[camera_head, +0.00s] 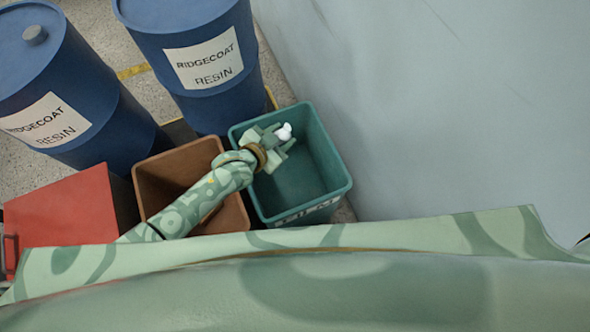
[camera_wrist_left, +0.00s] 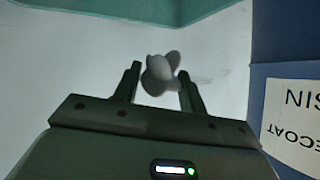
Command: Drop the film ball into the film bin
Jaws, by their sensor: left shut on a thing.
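The film ball (camera_head: 284,131) is a small white crumpled lump at the tip of my left gripper (camera_head: 279,143). In the left wrist view the film ball (camera_wrist_left: 160,72) looks grey and sits between the two dark fingers of the gripper (camera_wrist_left: 160,84), which are shut on it. The film bin (camera_head: 341,176) is an open teal bin with a partly legible label on its near side. In the head view my left gripper and the ball overlap the bin's opening, near its far left side. Their height over the rim is hard to tell. My right gripper is not in view.
An open brown bin (camera_head: 180,160) stands left of the film bin, partly behind my left arm. A red box (camera_head: 65,213) is farther left. Two blue resin drums (camera_head: 205,98) stand behind. A pale grey wall or panel (camera_head: 440,100) fills the right side.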

